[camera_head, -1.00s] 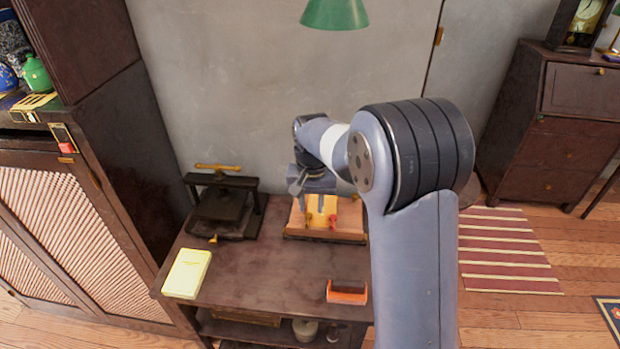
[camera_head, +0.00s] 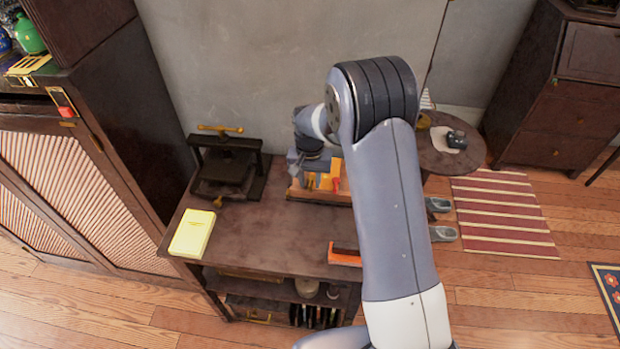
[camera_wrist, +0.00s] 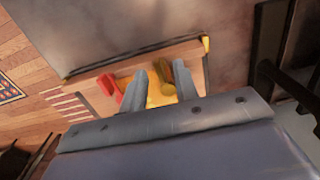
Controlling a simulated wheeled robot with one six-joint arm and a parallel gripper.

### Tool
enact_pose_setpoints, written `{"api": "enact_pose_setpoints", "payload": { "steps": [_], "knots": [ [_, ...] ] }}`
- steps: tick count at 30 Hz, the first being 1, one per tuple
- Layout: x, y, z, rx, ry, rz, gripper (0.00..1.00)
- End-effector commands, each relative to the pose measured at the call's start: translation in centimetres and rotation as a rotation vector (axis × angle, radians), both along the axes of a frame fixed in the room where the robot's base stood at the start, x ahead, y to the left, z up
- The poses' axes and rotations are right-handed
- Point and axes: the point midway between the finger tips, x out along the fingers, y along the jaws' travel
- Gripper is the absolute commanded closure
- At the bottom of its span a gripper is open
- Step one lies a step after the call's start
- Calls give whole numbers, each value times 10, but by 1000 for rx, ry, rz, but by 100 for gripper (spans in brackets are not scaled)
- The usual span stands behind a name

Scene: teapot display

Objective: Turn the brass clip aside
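A wooden board (camera_wrist: 205,55) lies on the dark table; it also shows in the head view (camera_head: 300,193), partly hidden by my arm. A yellow sheet (camera_wrist: 157,99) lies on it. A red clip (camera_wrist: 108,84) sits to the left, and it shows in the head view (camera_head: 336,184). A brass-coloured clip (camera_wrist: 166,90) is by the right finger, at the gap between my fingers. My gripper (camera_wrist: 160,72) is open, fingers apart, low over the board. I cannot tell whether a finger touches the brass clip. In the head view my gripper (camera_head: 312,180) is mostly hidden.
A black press (camera_head: 226,170) with a brass handle stands left of the board. A yellow book (camera_head: 192,233) lies at the table's front left. An orange-and-black item (camera_head: 344,256) is near the front edge. The table's middle (camera_head: 265,235) is clear. A tall cabinet (camera_head: 125,130) rises on the left.

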Motion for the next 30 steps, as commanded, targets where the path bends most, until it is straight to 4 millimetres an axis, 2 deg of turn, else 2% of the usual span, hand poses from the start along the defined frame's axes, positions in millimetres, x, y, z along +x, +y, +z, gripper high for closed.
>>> {"api": "enact_pose_setpoints", "payload": {
  "steps": [9,20,30],
  "knots": [
    [0,0,-2,0,0,0,72],
    [0,0,-2,0,0,0,100],
    [0,0,-2,0,0,7,100]
  ]
}}
